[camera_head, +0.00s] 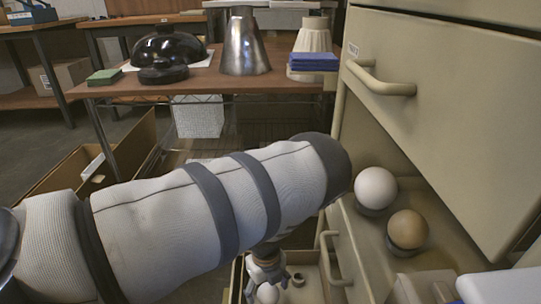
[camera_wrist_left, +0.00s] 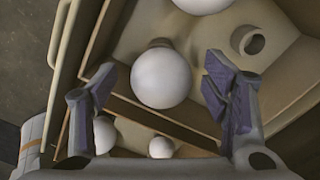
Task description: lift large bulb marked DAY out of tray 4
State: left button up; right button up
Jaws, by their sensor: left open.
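My left gripper (camera_head: 268,275) points down over an open lower tray (camera_head: 237,282) at the bottom of the head view. In the left wrist view the left gripper (camera_wrist_left: 159,70) is open, its two dark pads apart. A large white round bulb (camera_wrist_left: 161,79) lies between and beyond the pads, with no visible grip on it. A white bulb (camera_head: 268,293) shows just under the gripper in the head view, partly cut off. I cannot read DAY or a tray number on anything. My right gripper is not in view.
An open upper drawer holds a white bulb (camera_head: 375,187) and a brown bulb (camera_head: 408,228). Smaller white bulbs (camera_wrist_left: 161,147) and a hollow ring (camera_wrist_left: 248,40) lie near the left gripper. A drawer handle (camera_head: 335,258) stands right beside it. A table (camera_head: 210,82) with lamp shades is behind.

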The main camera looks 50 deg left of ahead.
pick_arm(q)
jog(key=shift+f, duration=0.75)
jog(key=shift+w, duration=0.1)
jog(key=c, duration=1.1)
jog(key=shift+r, duration=0.1)
jog(key=shift+r, duration=0.15)
jog(key=shift+r, duration=0.35)
jog(key=shift+r+p, duration=0.25)
jog(key=shift+p, duration=0.05)
jog(key=shift+r+p, duration=1.15)
jog(key=shift+r, duration=0.7)
